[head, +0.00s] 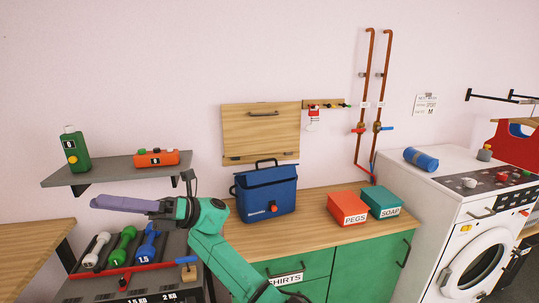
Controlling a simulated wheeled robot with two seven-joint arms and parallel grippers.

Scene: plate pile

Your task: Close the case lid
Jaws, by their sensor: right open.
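A dark case (90,291) at the lower left is open, with a white dumbbell (96,250), a green dumbbell (123,246) and a blue dumbbell (147,246) inside. A red bar (120,272) runs across it, and weight labels show on its front. I cannot clearly make out its lid; my right arm covers part of the case's back and right. My right gripper (122,204), purple, points left above the back of the case. It is open and holds nothing visible. My left gripper is not in view.
A wall shelf (115,170) with a green bottle and an orange box is behind the case. A blue bag (266,192), a red box (347,208) and a teal box (382,202) stand on the wooden counter (310,228). A washing machine (458,215) is at right.

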